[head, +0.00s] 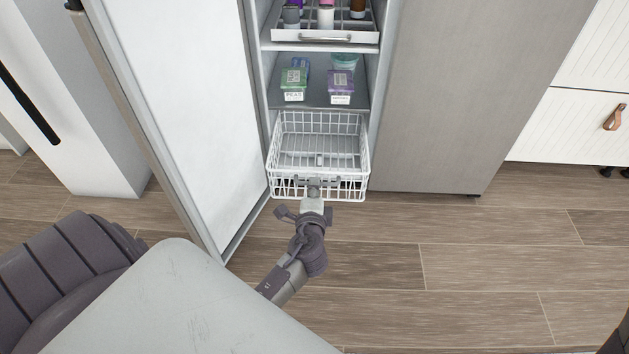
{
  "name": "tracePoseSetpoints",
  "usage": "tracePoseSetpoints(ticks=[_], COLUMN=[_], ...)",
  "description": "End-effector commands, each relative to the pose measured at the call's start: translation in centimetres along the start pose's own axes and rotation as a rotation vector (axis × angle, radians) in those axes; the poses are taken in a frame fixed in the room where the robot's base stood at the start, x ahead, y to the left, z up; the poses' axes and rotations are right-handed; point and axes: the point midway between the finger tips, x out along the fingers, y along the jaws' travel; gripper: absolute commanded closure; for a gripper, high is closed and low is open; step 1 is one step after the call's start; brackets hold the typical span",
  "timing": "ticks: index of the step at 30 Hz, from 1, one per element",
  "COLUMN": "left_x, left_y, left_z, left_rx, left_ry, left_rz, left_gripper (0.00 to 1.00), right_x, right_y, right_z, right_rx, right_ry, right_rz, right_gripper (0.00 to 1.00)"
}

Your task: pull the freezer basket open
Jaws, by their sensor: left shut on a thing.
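The freezer basket (361,160) is a white wire basket at the bottom of the open tall cabinet, in the middle of the head view. Its front stands out somewhat past the shelf above. It looks empty apart from a small pale item or tag (319,160) near its front. My left gripper (314,184) is at the middle of the basket's front, shut on the grey handle bar (331,181) there. The gripper hides part of the handle and front wires. My right gripper is not in view.
The freezer door (170,110) stands open on the left. Above the basket, a shelf holds green and purple packages (294,82), and a higher tray (340,37) holds bottles. A closed grey panel (460,100) stands right. The wooden floor (480,240) in front is clear.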

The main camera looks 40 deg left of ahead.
Motion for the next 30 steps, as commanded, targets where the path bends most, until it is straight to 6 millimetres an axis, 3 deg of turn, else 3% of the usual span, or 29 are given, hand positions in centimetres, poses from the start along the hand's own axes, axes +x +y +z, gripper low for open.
tracePoseSetpoints(ticks=[7, 8, 12, 23, 30], left_x=[0.0, 0.0, 0.0, -0.4, -4.5], left_y=[0.1, 0.1, 0.0, 0.1, 0.2], left_z=[0.0, 0.0, 0.0, 0.0, 0.0], left_rx=[0.000, 0.000, 0.000, 0.000, -0.001], left_ry=[-0.001, -0.001, -0.001, 0.000, 0.000], left_rz=[0.001, 0.001, 0.001, 0.001, 0.005], left_gripper=[1.00, 0.85, 0.63, 0.63, 0.63], right_x=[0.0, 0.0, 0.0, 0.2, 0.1], right_y=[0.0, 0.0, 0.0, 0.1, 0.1], right_z=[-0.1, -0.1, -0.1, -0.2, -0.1], right_rx=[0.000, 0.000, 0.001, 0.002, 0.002], right_ry=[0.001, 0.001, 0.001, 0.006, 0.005], right_rz=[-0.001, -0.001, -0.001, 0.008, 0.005], right_gripper=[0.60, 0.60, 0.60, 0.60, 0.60])
